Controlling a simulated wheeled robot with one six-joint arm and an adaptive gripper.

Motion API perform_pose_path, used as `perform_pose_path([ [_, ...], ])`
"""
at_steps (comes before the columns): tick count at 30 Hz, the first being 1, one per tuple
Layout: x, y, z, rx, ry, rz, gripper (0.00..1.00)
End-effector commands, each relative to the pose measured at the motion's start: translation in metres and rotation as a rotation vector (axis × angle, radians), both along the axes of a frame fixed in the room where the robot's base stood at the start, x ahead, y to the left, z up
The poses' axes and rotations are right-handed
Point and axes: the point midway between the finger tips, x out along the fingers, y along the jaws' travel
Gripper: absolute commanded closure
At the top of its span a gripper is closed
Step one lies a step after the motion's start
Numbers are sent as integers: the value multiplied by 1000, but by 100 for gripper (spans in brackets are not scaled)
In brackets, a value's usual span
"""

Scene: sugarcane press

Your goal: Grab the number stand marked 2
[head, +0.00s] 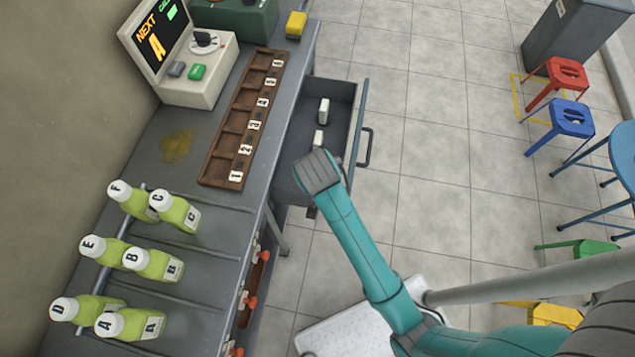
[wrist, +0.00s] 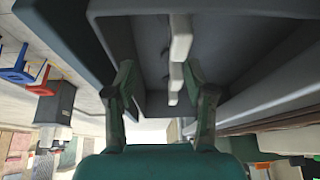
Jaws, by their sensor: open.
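White number stands stand in the open grey drawer (head: 345,97). In the head view one stand (head: 323,111) is toward the back and another (head: 318,140) is nearer my arm; a sliver of white shows beside my wrist. No digit on them is readable, so I cannot tell which is marked 2. In the wrist view a large white stand (wrist: 181,38) is at top centre, with a smaller one (wrist: 175,80) behind it. My gripper (wrist: 158,72) is open at the drawer, its fingers either side of the smaller stand in the picture, apparently holding nothing. My wrist hides it in the head view.
A wooden rack (head: 222,140) with numbered slots lies on the counter left of the drawer. Green-yellow bottles (head: 160,265) stand at lower left. The drawer front and handle (head: 366,147) jut over the tiled floor. Stools (head: 571,118) stand far right.

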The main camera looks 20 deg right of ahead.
Motion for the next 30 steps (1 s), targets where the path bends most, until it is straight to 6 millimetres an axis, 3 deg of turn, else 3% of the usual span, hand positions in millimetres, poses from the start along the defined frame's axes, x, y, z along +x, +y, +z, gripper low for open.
perform_pose_path([
  [7, 1, 6, -5, 17, 62, -70, 46],
  [15, 12, -4, -41, 16, 64, -69, 46],
  [23, 18, -7, -57, 17, 64, -68, 46],
  [30, 31, -15, -86, 18, 63, -68, 46],
])
